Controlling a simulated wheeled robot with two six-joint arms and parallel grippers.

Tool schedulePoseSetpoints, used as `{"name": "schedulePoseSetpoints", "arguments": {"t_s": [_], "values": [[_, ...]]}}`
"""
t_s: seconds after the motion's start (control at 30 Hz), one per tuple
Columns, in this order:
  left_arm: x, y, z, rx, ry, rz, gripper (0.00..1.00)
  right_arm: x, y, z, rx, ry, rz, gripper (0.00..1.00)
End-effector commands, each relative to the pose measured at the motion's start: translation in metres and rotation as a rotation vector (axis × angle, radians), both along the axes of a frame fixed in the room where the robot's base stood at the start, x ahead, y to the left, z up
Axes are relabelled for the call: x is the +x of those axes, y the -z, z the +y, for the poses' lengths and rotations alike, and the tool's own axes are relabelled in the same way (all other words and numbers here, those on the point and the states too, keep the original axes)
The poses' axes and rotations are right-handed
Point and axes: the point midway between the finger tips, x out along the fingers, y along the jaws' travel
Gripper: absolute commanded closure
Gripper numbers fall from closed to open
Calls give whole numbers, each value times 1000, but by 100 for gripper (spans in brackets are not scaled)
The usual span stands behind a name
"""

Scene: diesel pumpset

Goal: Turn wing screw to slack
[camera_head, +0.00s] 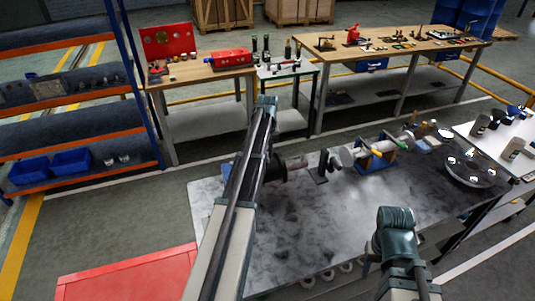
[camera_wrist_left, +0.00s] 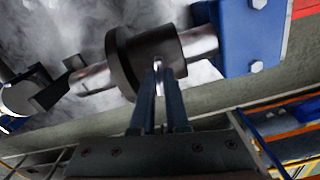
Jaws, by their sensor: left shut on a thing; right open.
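In the left wrist view a black stepped collar (camera_wrist_left: 138,55) sits around a bright metal shaft (camera_wrist_left: 202,42). A small silvery wing screw (camera_wrist_left: 159,78) stands out of the collar towards the camera. My left gripper (camera_wrist_left: 158,80) has its two fingers close together on either side of the screw, shut on it. In the head view the collar (camera_head: 272,168) shows beside my left arm, which hides the left gripper and the screw. My right arm stands low at the right, and I cannot make out its gripper.
A blue bracket (camera_wrist_left: 250,38) stands close beside the collar. The shaft line continues right on the grey table (camera_head: 330,225) past a blue stand (camera_head: 375,160). The front middle of the table is clear.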

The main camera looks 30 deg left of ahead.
Motion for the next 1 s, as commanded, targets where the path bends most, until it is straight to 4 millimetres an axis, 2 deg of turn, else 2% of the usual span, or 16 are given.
{"name": "schedulePoseSetpoints", "arguments": {"t_s": [1.0], "values": [[0,0,0,0,-959,0,100,0,0,0,0,0,0,50]]}}
